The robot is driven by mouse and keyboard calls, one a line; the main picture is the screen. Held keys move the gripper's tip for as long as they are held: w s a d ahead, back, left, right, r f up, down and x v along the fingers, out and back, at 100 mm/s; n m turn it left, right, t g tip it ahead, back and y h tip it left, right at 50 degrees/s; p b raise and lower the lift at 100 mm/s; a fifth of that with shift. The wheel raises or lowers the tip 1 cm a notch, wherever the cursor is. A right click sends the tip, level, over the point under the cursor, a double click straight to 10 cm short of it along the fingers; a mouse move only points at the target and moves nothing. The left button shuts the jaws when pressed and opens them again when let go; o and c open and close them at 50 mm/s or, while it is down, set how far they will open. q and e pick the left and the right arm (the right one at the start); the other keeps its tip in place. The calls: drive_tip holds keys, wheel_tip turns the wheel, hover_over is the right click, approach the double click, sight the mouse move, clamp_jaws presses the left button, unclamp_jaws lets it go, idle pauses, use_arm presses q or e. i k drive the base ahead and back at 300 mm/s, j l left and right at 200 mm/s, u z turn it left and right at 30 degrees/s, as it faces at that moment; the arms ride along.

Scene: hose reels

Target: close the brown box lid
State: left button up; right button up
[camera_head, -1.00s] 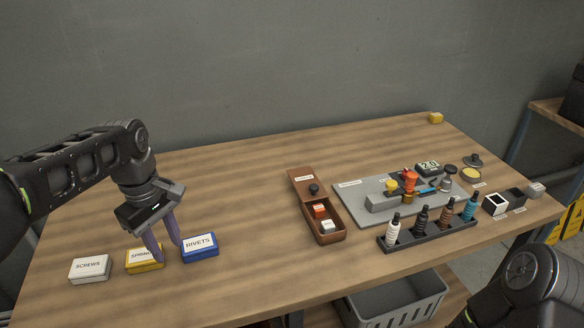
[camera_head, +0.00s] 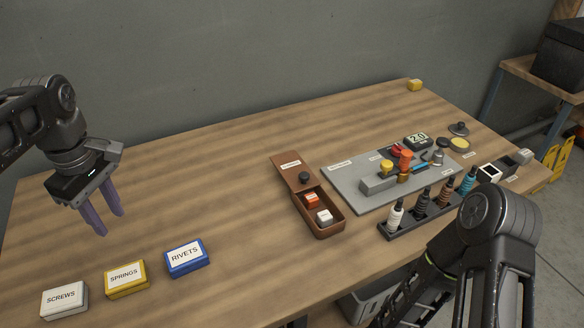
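The brown box (camera_head: 319,235) stands in the middle of the table, with its front part open. An orange-red block (camera_head: 311,200) and a white block (camera_head: 324,216) show inside. The brown lid (camera_head: 287,163), with a white label and a dark knob (camera_head: 304,177), is at the box's back end and leaves the front uncovered. My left gripper (camera_head: 109,224) is open and empty, its purple fingers apart above the table at the left, well away from the box. My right arm (camera_head: 495,225) shows at the lower right; its gripper is out of view.
White SCREWS (camera_head: 64,300), yellow SPRINGS (camera_head: 126,280) and blue RIVETS (camera_head: 187,258) boxes line the front left. Right of the brown box are a grey board (camera_head: 350,185) with parts and a dark bottle rack (camera_head: 395,233). The table between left gripper and brown box is clear.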

sight(294, 166)
drive_tip(key=k+l, duration=0.75)
drive_tip(key=l, duration=0.2)
